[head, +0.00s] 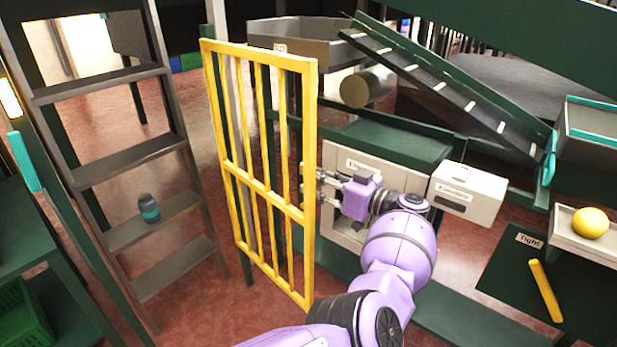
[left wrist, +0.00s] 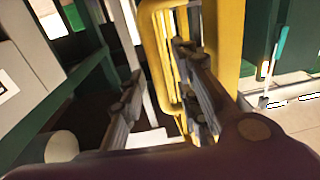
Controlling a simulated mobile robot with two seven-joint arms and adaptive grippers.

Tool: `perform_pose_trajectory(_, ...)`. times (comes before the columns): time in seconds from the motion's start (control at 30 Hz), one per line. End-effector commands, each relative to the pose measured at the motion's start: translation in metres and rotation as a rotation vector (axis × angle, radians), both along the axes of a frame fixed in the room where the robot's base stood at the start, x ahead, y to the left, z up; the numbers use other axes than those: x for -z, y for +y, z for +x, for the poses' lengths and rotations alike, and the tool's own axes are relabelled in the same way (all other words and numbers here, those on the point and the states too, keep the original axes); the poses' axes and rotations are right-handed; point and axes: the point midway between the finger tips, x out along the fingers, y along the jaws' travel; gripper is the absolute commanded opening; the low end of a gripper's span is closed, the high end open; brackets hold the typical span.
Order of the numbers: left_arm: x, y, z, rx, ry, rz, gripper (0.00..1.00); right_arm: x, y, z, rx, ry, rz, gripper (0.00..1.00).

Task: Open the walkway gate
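The yellow barred walkway gate (head: 311,130) stands upright left of centre in the head view. My left gripper (head: 318,186) is at the gate's right-hand upright, about mid-height, with its fingertips close to the bar. In the left wrist view the two fingers of my left gripper (left wrist: 158,95) are spread apart. Yellow gate bars (left wrist: 158,45) show beyond and between them, and a thick yellow upright (left wrist: 228,40) passes behind the right finger. I cannot tell whether the fingers touch the gate. My right gripper is not in view.
A grey ladder (head: 115,160) with a dark bottle (head: 149,208) on a step stands left of the gate. A white labelled box (head: 468,193) and a sloping dark conveyor (head: 450,90) are to the right. A yellow fruit (head: 590,222) sits at far right. Reddish floor is open behind the gate.

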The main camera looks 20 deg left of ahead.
Motion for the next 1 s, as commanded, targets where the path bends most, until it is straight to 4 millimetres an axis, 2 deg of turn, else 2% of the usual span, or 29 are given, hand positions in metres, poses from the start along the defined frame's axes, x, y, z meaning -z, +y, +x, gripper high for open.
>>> perform_pose_trajectory(0.3, 0.0, -0.066, -0.013, 0.006, 0.002, -0.001, 0.29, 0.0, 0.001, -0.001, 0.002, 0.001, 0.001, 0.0)
perform_pose_trajectory(0.5, 0.0, -0.096, -0.02, 0.004, 0.002, -0.001, 0.29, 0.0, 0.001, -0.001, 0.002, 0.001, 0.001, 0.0)
perform_pose_trajectory(0.7, 0.0, -0.108, -0.023, 0.002, 0.001, 0.0, 0.29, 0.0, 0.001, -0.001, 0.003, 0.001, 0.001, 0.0)
perform_pose_trajectory(1.0, 0.0, -0.109, -0.024, 0.001, 0.001, 0.0, 0.29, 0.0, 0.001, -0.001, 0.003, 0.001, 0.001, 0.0)
